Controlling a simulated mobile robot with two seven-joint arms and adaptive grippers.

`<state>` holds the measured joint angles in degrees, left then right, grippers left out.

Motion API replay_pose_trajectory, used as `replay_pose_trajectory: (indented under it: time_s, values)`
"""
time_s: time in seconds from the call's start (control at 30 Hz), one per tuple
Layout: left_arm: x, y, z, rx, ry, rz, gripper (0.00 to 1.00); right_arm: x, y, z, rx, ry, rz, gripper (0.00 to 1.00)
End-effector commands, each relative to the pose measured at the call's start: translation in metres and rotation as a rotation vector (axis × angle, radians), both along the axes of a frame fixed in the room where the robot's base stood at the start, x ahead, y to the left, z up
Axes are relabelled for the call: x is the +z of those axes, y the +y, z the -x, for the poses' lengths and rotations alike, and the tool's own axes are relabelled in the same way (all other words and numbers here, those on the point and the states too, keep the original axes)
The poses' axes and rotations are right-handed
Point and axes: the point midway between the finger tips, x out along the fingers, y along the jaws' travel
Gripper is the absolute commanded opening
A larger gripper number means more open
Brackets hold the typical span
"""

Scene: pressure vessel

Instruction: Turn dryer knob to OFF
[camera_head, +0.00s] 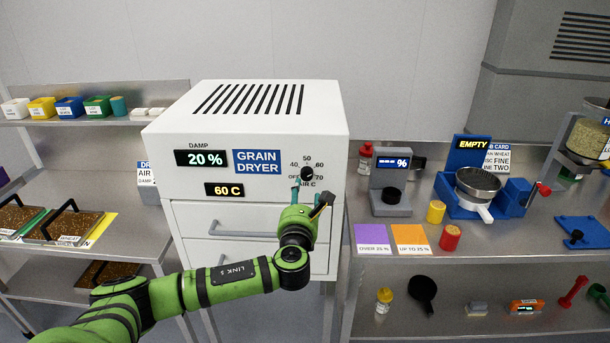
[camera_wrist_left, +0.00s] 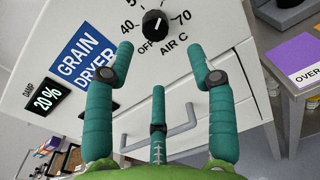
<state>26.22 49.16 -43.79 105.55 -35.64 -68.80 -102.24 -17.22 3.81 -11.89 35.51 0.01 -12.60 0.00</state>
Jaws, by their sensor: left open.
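The grain dryer (camera_head: 250,125) is a white cabinet with a black round dryer knob (camera_head: 307,174) at the right of its front. Numbers ring the knob, with OFF at its lower left. The dryer displays read 20 % and 60 C. In the left wrist view the knob (camera_wrist_left: 155,23) shows a white pointer mark. OFF is printed just below it. My left gripper (camera_head: 309,194) is just below and in front of the knob. Its teal fingers (camera_wrist_left: 161,62) are spread wide and empty, with the knob beyond the gap between the tips. No contact is visible.
Drawers with grey handles (camera_head: 231,230) lie below the knob, behind my fingers. A steel bench (camera_head: 470,240) with a meter (camera_head: 390,187), coloured cards and a blue stand is on the right. A shelf (camera_head: 110,118) with coloured boxes is on the left.

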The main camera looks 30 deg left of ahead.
Motion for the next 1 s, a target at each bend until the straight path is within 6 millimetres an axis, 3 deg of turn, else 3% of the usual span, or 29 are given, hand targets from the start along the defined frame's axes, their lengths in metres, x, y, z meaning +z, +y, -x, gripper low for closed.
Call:
replay_pose_trajectory:
  time_s: [0.1,0.6,1.0]
  values:
    - [0.014,0.002,-0.003,0.0,-0.005,-0.044,0.56,0.005,-0.006,0.0,0.0,-0.001,0.007,0.4]
    - [0.012,0.031,-0.055,0.001,-0.003,-0.041,0.56,0.025,-0.017,-0.001,-0.005,-0.002,0.022,0.4]
    - [0.011,0.033,-0.06,-0.001,-0.003,-0.038,0.56,0.025,-0.011,-0.001,-0.003,-0.001,0.015,0.4]
